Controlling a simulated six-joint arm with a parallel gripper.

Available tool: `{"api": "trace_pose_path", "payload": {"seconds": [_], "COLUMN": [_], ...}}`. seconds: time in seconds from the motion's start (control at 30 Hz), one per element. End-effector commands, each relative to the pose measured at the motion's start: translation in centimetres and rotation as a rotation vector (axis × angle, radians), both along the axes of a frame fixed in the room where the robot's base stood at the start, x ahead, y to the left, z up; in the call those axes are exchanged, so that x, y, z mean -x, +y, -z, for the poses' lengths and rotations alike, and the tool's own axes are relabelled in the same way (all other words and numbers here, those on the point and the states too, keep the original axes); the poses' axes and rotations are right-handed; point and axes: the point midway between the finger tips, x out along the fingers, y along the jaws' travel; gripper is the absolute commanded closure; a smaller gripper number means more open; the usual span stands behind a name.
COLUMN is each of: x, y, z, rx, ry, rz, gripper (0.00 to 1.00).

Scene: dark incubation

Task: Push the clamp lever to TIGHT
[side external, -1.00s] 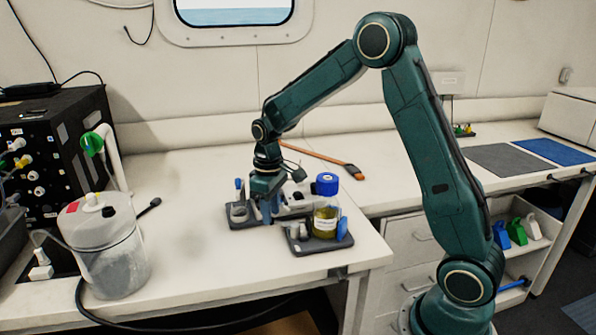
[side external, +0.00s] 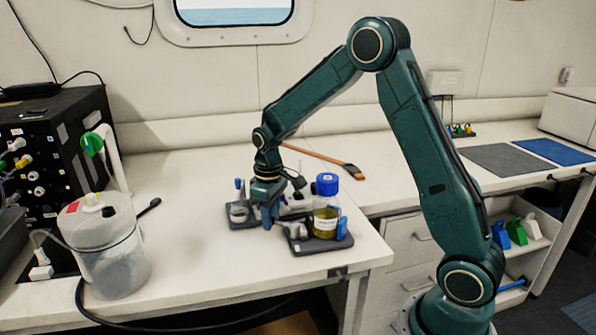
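A dark clamp fixture (side external: 303,246) stands on the bench near its front right corner. A small blue knob or handle (side external: 239,184) stands up above the jar, and a blue piece (side external: 342,228) sits right of the bottle. I cannot tell which part is the clamp lever, and no TIGHT marking is readable. My gripper (side external: 269,218) points down at the fixture between jar and bottle, partly covering it. Its finger gap and any contact are unclear.
A brush-like tool (side external: 325,158) with an orange handle lies behind the fixture. A white-lidded canister (side external: 103,245) and a black instrument box (side external: 55,150) stand at the left. Grey (side external: 497,159) and blue (side external: 555,151) mats lie at the right.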

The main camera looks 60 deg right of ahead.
Motion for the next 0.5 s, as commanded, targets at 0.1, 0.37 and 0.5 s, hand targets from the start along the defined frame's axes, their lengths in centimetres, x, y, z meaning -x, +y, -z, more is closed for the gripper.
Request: {"api": "trace_pose_path", "payload": {"seconds": [0.1, 0.37, 0.5], "x": [-0.01, 0.0, 0.0], "y": [0.0, 0.0, 0.0], "z": [-0.01, -0.02, -0.01], "rx": [0.0, 0.0, 0.0], "ry": [0.0, 0.0, 0.0], "rz": [0.0, 0.0, 0.0], "gripper": [0.89, 0.78, 0.78]}}
